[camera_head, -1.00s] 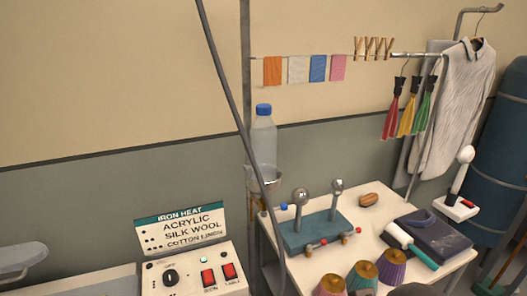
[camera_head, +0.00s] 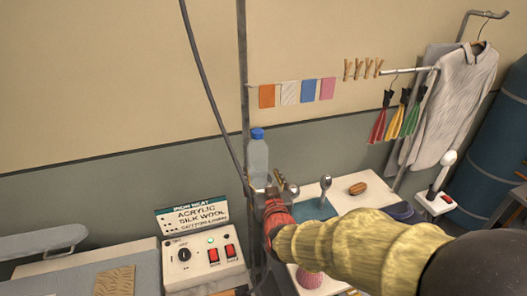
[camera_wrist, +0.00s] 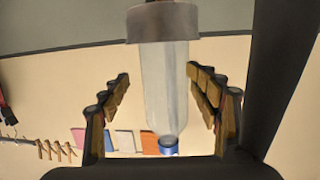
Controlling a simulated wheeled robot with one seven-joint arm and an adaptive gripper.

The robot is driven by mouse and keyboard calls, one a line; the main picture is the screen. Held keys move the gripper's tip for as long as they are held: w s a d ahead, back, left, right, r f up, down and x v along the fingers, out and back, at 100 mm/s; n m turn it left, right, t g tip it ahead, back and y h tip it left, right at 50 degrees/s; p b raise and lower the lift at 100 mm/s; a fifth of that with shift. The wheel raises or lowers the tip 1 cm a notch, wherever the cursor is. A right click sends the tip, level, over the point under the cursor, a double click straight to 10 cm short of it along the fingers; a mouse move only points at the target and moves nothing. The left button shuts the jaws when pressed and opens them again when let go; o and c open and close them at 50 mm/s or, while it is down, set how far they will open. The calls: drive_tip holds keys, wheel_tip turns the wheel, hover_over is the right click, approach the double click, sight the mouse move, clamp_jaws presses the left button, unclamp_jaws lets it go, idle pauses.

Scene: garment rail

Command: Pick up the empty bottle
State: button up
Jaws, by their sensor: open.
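The empty bottle (camera_head: 258,160) is clear with a blue cap and stands upright by the metal pole in the head view. My gripper (camera_head: 281,186) is at its lower right and hides its base. In the wrist view the bottle (camera_wrist: 166,95) appears cap down, between the spread fingers of my gripper (camera_wrist: 158,77). Gaps show on both sides of it, so the fingers look apart from it. A grey ring-like holder (camera_wrist: 162,22) surrounds the bottle's lower end at the top of that view.
The pole (camera_head: 243,90) and a dark cable (camera_head: 207,75) run close to the bottle. A white table (camera_head: 345,200) with a blue pad (camera_head: 314,207) lies to the right, partly behind my arm. The control box (camera_head: 205,262) stands at lower left. Coloured cloths (camera_head: 308,91) hang above.

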drive_tip(key=shift+o, duration=0.6)
drive_tip(key=shift+w+a+r+t+p, duration=0.2)
drive_tip(key=shift+a+r+t+p, duration=0.1)
drive_tip(key=shift+r+p, duration=0.25)
drive_tip(key=shift+o, duration=0.4)
drive_tip(key=shift+s+a+r+t+p, duration=0.1)
drive_tip(key=shift+r+t+p, duration=0.5)
drive_tip(key=shift+p, duration=0.3)
drive_tip(key=shift+w+a+f+p, duration=0.15)
drive_tip(key=shift+w+p, duration=0.1)
drive_tip(key=shift+w, duration=1.05)
drive_tip(key=shift+w+a+f+p, duration=0.1)
drive_tip(key=shift+w+a+p, duration=0.15)
drive_tip(key=shift+w, duration=1)
drive_tip(key=shift+w+a+f+p, duration=0.1)
drive_tip(key=shift+w+p, duration=0.2)
drive_tip(key=shift+w, duration=1)
drive_tip(key=c, duration=0.3)
drive_tip(key=shift+r, duration=0.1)
drive_tip(key=c, duration=1.1)
